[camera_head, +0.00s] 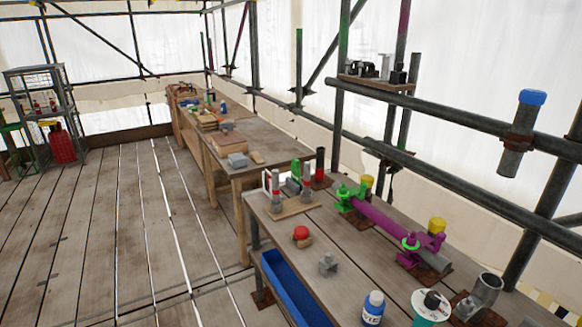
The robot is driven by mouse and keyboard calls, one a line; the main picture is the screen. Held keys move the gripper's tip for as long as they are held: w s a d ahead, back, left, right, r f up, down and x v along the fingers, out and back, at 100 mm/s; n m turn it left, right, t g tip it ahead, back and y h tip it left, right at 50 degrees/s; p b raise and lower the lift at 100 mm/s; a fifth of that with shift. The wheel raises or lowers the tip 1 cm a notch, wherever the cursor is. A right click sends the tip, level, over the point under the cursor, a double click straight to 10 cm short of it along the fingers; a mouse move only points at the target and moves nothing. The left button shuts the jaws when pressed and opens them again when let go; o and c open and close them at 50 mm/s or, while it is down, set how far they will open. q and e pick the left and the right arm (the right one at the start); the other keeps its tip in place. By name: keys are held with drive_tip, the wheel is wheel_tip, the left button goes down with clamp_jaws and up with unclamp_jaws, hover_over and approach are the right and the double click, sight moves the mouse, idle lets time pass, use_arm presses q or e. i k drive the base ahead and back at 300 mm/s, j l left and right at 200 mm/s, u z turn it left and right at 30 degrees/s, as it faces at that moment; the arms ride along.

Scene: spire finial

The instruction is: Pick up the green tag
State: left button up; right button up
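I cannot single out a green tag for certain at this size. Small green parts show on the near workbench: an upright green piece (296,170) on a small wooden board at its far end, a green clamp-like fitting (347,196) at the far end of a purple tube, and a green ring (410,243) near the tube's near end. A white round spool-like thing with a green label or part (432,304) stands at the near edge of the picture. Neither of my grippers is in view.
The near workbench (330,290) also holds a purple tube (378,220), a red knob-like thing (301,233), a grey block (328,264) and a white bottle (373,308). A blue tray (290,291) sits along its left side. Scaffold poles stand right; the plank floor (120,220) is clear left.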

sight(296, 170)
drive_tip(key=i+j, duration=0.4)
drive_tip(key=i+j+z, duration=0.15)
drive_tip(key=i+j, duration=0.7)
drive_tip(key=j, duration=0.15)
drive_tip(key=i+j+z, duration=0.15)
drive_tip(key=i+j, duration=0.25)
drive_tip(key=j, duration=0.1)
